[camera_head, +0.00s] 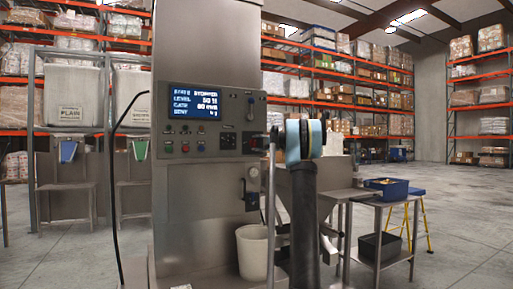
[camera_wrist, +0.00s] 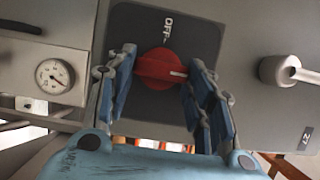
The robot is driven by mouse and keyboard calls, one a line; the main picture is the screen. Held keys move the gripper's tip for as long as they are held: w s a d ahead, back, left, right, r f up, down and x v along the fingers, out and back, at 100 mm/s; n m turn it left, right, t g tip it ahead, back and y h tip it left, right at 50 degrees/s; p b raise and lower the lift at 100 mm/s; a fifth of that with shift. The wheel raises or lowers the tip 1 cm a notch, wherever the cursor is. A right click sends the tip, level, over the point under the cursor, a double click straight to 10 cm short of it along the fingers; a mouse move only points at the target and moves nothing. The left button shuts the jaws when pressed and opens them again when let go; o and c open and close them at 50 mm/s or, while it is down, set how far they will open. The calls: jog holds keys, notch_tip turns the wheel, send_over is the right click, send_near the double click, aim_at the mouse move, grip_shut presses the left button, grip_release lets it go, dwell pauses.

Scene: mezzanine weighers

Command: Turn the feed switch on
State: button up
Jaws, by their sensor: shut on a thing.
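The feed switch is a red rotary knob (camera_wrist: 158,70) on a dark plate (camera_wrist: 190,40) in the wrist view. The plate has a white OFF label above the knob, and the knob's white mark points to the right. My gripper (camera_wrist: 163,60) has its blue-padded fingers on the left and right sides of the knob, shut on it. In the head view my gripper (camera_head: 302,140) is at the right side of the steel cabinet (camera_head: 205,230), and I cannot make out the switch there.
A round gauge (camera_wrist: 54,76) is left of the plate and a grey handle (camera_wrist: 285,71) is right of it. A white bucket (camera_head: 253,252) stands in front of the cabinet. A side table (camera_head: 392,198) carries a blue bin (camera_head: 386,189). Open floor lies at the right.

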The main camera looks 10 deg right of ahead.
jog(key=shift+d+f, duration=0.15)
jog(key=o, duration=1.1)
jog(key=shift+c, duration=0.2)
jog(key=v, duration=1.2)
jog(key=shift+f, duration=0.1)
